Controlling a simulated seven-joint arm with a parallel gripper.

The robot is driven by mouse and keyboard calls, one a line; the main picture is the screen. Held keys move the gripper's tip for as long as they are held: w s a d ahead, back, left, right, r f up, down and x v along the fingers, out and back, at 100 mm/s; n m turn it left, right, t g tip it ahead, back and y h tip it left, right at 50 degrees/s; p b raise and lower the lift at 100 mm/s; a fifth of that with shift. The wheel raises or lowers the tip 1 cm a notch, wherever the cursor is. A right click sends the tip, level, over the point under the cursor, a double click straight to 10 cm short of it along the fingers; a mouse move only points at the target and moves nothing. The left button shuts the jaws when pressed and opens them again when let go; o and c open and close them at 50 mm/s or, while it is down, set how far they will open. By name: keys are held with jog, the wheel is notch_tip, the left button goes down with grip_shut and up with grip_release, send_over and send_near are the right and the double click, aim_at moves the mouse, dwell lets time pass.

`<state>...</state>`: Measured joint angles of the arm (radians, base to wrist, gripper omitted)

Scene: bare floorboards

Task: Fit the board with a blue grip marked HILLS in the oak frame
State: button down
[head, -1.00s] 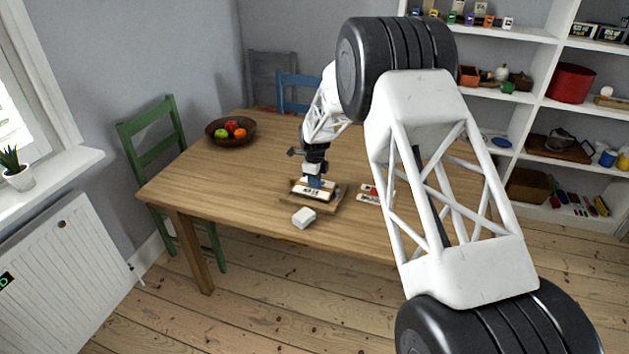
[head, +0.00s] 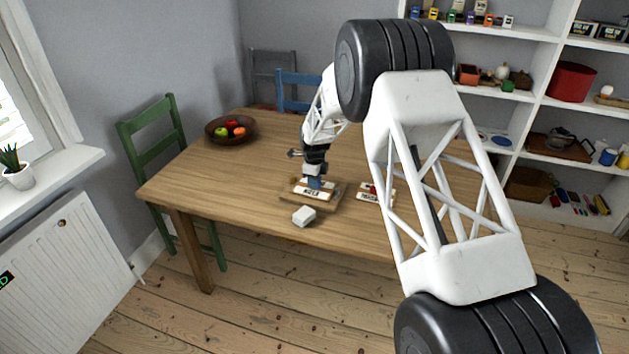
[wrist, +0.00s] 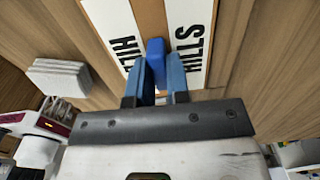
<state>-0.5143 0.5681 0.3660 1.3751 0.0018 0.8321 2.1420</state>
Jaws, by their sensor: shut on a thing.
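The HILLS board (wrist: 190,40) is white on both sides of a brown middle strip, with black lettering on each side. Its blue grip (wrist: 155,62) stands up between the blue fingers of my gripper (wrist: 157,85), which are shut on it. In the head view the board (head: 311,192) is low over the oak frame (head: 336,199) on the table, under my gripper (head: 314,182). The board covers most of the frame's inside. I cannot tell whether the board rests fully down in it.
A second board with a red grip (head: 376,196) lies to the right. A fruit bowl (head: 231,130) stands far back left. The table's left side is clear.

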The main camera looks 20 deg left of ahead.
jog(key=shift+f, duration=0.3)
dwell(0.4)
jog(key=c, duration=1)
grip_release()
jog(key=shift+r, duration=0.15)
jog(key=shift+r, duration=3.35)
